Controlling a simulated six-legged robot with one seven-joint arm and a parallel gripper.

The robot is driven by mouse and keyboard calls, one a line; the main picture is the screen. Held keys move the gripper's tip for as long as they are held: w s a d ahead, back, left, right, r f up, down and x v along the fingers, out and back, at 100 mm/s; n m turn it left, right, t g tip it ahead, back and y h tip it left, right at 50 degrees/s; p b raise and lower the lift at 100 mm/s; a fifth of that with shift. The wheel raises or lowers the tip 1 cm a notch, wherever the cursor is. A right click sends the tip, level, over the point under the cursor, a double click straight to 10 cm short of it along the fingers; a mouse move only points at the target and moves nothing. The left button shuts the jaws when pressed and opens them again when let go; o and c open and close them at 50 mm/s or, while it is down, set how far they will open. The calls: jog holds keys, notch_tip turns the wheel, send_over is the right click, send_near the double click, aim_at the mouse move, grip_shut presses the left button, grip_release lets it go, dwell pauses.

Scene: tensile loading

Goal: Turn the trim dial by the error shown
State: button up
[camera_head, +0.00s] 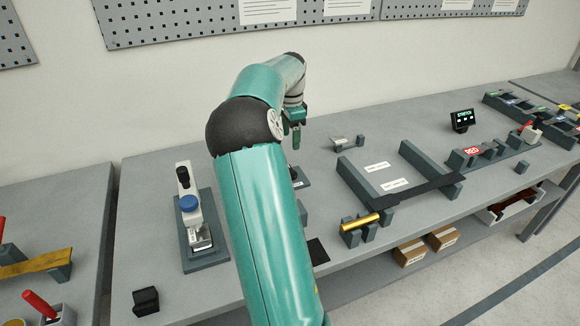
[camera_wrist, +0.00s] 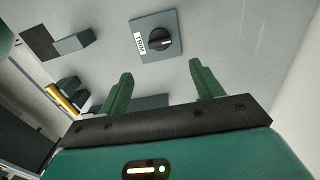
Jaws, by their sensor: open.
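The trim dial (camera_wrist: 160,40) is a round black knob with a light pointer mark, on a grey-blue square plate with a white label (camera_wrist: 139,42). In the wrist view it lies beyond the fingertips, near the top middle, apart from them. My gripper (camera_wrist: 161,75) is open with nothing between its two green fingers. In the head view my gripper (camera_head: 296,137) hangs above the bench, and my arm hides most of the dial area. A small dark display (camera_head: 462,120) with green writing stands at the back right; its text is too small to read.
A brass cylinder (camera_head: 360,223) rests on a holder at the front. A grey frame (camera_head: 357,182) and a red-labelled fixture (camera_head: 473,152) stand to the right.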

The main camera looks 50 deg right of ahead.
aim_at(290, 168)
notch_tip(290, 168, down, 12)
jog(key=shift+f, duration=0.2)
jog(key=c, duration=1)
